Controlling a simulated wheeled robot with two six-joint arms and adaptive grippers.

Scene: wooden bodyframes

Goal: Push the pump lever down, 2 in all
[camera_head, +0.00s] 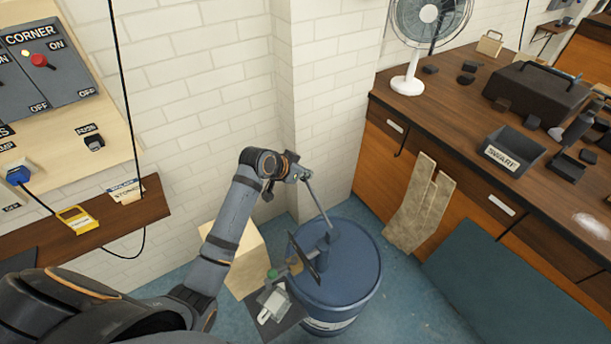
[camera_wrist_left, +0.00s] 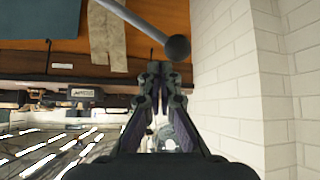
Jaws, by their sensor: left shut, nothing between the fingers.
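The pump lever (camera_head: 318,205) is a thin grey rod that rises up and to the left from the pump head on the blue drum (camera_head: 348,280). In the left wrist view the lever's round dark knob (camera_wrist_left: 177,47) shows just past my fingertips, slightly to the right. My left gripper (camera_head: 300,174) is at the upper end of the lever and partly hides it in the head view. In the left wrist view the left gripper (camera_wrist_left: 160,82) is shut and empty. I cannot tell whether it touches the knob. My right gripper is not in view.
A pale wooden box (camera_head: 238,262) stands left of the drum. A wooden bench (camera_head: 455,115) with a fan (camera_head: 428,25) and a swarf bin (camera_head: 512,150) runs along the right. The white brick wall (camera_head: 215,90) is close behind my left gripper. Cloth strips (camera_head: 420,205) hang from the bench.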

